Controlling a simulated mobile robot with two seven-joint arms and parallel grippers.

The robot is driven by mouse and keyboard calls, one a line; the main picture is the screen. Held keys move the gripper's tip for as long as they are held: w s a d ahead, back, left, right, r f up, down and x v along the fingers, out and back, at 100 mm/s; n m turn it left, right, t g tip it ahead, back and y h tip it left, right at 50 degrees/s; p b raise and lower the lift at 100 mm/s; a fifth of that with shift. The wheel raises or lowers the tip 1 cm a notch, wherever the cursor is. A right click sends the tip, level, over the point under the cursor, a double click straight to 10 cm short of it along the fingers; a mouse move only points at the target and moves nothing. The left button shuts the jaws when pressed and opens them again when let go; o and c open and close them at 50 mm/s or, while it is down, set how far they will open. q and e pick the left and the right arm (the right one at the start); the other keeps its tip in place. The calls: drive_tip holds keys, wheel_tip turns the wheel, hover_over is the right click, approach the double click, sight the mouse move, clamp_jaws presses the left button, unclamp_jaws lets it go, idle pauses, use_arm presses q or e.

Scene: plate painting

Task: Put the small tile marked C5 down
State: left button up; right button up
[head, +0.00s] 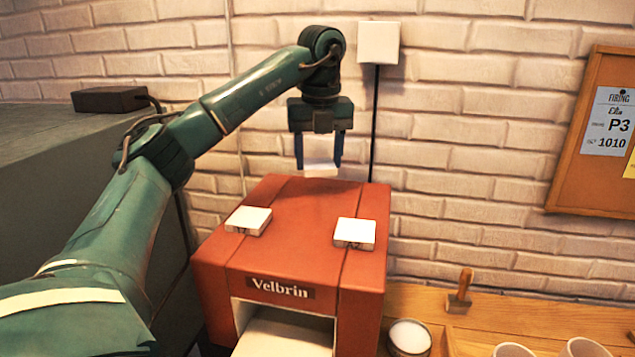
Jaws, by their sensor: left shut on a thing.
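My left gripper (319,163) points down with its two dark blue fingers shut on a small white tile (321,171). The held tile is near the rear of the red kiln top (300,196); I cannot tell whether it touches the top. No marking on it can be read from here. Two other small white tiles lie on the kiln top, one at the left (249,220) and one at the right (354,233). My right gripper is not in view.
The kiln's front opening (285,325) shows below the "Velbrin" label. A wooden bench (420,298) at the right holds a jar of white material (409,337), white cups (513,350) and a wooden-handled tool (460,292). A brick wall (480,150) stands behind.

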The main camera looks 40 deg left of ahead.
sight(319, 196)
use_arm(q)
drive_tip(key=shift+f, duration=2.55)
drive_tip(key=shift+f, duration=0.1)
drive_tip(key=o, duration=1.1)
drive_tip(key=r, duration=0.8)
drive_tip(key=s+d+r, duration=0.1)
drive_tip(key=r, duration=0.3)
drive_tip(key=shift+d+r, duration=0.1)
